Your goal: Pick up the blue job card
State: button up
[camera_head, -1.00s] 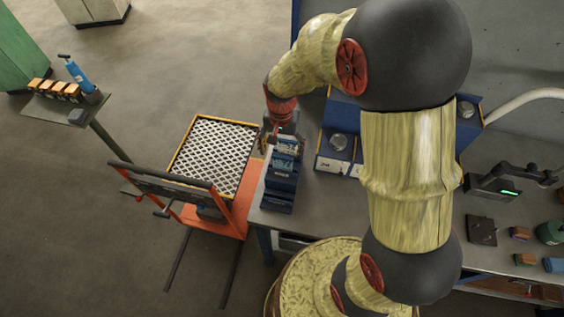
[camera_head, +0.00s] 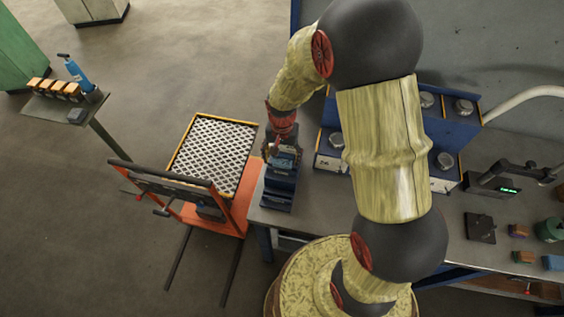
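A dark blue stepped rack (camera_head: 278,192) stands at the left end of the grey workbench. A lighter blue piece, which looks like the blue job card (camera_head: 284,164), shows at the rack's upper part. My gripper (camera_head: 281,154) points down at the far end of the rack, right at this piece. The red wrist and the small size in view hide the fingertips. I cannot tell whether the fingers are open or touch the card.
A blue divided box (camera_head: 330,163) with round metal pieces is close to the right of my gripper. An orange cart (camera_head: 232,213) with a mesh-topped tray (camera_head: 213,155) stands left of the bench. Small blocks and a device with a green display (camera_head: 492,184) lie at right.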

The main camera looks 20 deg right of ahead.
jog(key=c, duration=0.7)
jog(key=shift+c, duration=0.2)
jog(key=shift+r, duration=0.15)
